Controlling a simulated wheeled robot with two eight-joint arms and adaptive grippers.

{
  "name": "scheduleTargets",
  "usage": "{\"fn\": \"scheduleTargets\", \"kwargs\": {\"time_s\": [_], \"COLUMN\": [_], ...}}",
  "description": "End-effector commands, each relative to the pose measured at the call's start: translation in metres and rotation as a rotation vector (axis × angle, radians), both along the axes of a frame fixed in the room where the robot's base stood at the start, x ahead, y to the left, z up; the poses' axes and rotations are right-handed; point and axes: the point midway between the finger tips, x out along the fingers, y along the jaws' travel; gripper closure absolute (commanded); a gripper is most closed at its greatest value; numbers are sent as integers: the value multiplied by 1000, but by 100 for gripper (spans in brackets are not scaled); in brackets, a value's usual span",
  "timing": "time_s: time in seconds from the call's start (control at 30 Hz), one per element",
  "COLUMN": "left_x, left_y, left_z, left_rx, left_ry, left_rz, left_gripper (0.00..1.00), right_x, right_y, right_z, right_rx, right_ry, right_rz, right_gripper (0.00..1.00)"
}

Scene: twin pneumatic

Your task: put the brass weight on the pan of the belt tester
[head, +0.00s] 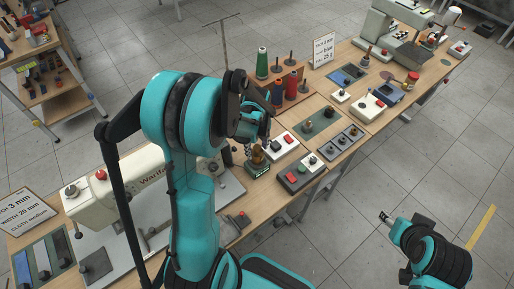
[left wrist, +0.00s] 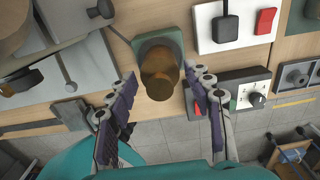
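A brass weight (head: 257,157) stands upright on top of a small dark green device with a lit display, which I take for the belt tester (head: 258,171). In the left wrist view the brass weight (left wrist: 160,76) covers most of the round grey pan of the tester (left wrist: 173,42). My left gripper (left wrist: 160,88) is open, its fingers on either side of the weight with gaps showing. In the head view the left gripper (head: 255,139) is just above the weight, partly hidden by my arm. My right gripper (head: 385,218) is off the table at lower right, its fingers unclear.
A white sewing machine (head: 128,185) stands left of the tester. White and grey switch boxes (head: 283,146) sit close on its right. A green mat (head: 322,122) with small brass pieces and a rack of thread spools (head: 290,85) lie beyond.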

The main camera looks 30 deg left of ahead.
Motion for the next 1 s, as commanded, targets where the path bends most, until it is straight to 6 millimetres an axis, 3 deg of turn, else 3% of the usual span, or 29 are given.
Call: {"fn": "scheduleTargets", "kwargs": {"time_s": [0.3,0.43,0.8,1.0], "left_x": [0,0,0,0], "left_y": [0,0,0,0], "left_z": [2,12,91,117], "left_rx": [0,0,0,0], "left_ry": [0,0,0,0], "left_rz": [0,0,0,0], "left_gripper": [39,39,39,39], "right_x": [0,0,0,0], "right_y": [0,0,0,0], "right_z": [1,7,29,35], "right_rx": [0,0,0,0], "right_ry": [0,0,0,0], "right_rz": [0,0,0,0], "right_gripper": [53,53,53,53]}}
